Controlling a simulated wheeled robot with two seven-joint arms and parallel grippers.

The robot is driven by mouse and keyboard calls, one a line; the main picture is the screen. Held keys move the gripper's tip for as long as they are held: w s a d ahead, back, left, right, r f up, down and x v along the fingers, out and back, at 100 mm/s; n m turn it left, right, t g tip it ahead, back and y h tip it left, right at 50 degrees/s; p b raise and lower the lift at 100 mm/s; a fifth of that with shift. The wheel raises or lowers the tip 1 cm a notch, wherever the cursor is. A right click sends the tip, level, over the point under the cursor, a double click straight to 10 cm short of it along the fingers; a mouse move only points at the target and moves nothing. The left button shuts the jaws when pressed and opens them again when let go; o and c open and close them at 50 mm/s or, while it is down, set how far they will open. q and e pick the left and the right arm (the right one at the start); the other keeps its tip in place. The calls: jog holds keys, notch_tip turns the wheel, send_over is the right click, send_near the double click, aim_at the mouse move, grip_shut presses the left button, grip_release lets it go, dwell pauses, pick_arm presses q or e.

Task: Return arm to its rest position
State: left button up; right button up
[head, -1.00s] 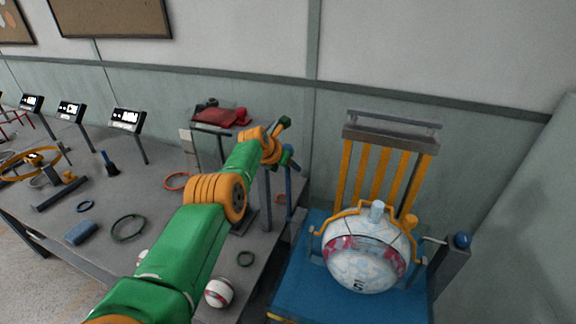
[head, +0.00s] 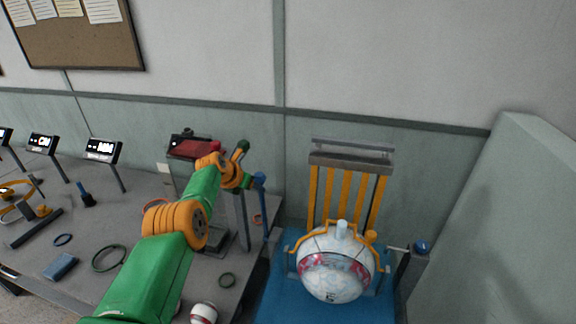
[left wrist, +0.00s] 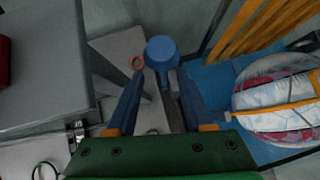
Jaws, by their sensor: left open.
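My left arm, green with orange joints, reaches from the bottom of the head view to a stand at the table's right end. Its gripper (left wrist: 160,77) is open, with two blue fingers spread and nothing held between them. A blue-knobbed lever (head: 259,180) stands upright close to the gripper. Its round blue knob (left wrist: 161,48) appears just beyond the fingertips in the left wrist view, apart from both. In the head view the fingertips are hard to make out. The white ball with a red band (head: 334,280) sits in an orange frame on the blue base (head: 280,300). My right gripper is out of view.
The grey table (head: 140,205) holds several rings, a blue block (head: 60,267), a white-and-red ball (head: 203,313) and small displays (head: 103,150). A red object (head: 190,148) lies behind my arm. The press's orange bars (head: 345,198) rise to its right. A wall panel (head: 500,230) stands far right.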

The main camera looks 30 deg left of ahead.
pick_arm(q)
jog(key=s+d+f+m+g+y, duration=0.15)
jog(key=s+d+f+m, duration=0.4)
jog(key=m, duration=0.55)
jog(key=s+d+f+m+g, duration=0.2)
jog(key=s+d+f+m, duration=0.1)
jog(key=s+f+m, duration=0.55)
jog(key=s+d+m+g+h, duration=0.1)
jog(key=s+d+m+h, duration=0.2)
jog(key=s+d+m, duration=1.5)
jog(key=s+a+f+m+g+b, duration=0.1)
jog(key=s+f+m+g+b, duration=0.2)
jog(key=f, duration=1.5)
jog(key=s+a+f+n+b, duration=0.1)
jog(key=s+a+f+b, duration=0.1)
jog(key=s+f, duration=1.1)
jog(key=shift+s+a+f+y+b, duration=0.3)
jog(key=shift+f+b, duration=0.2)
jog(key=shift+f, duration=0.25)
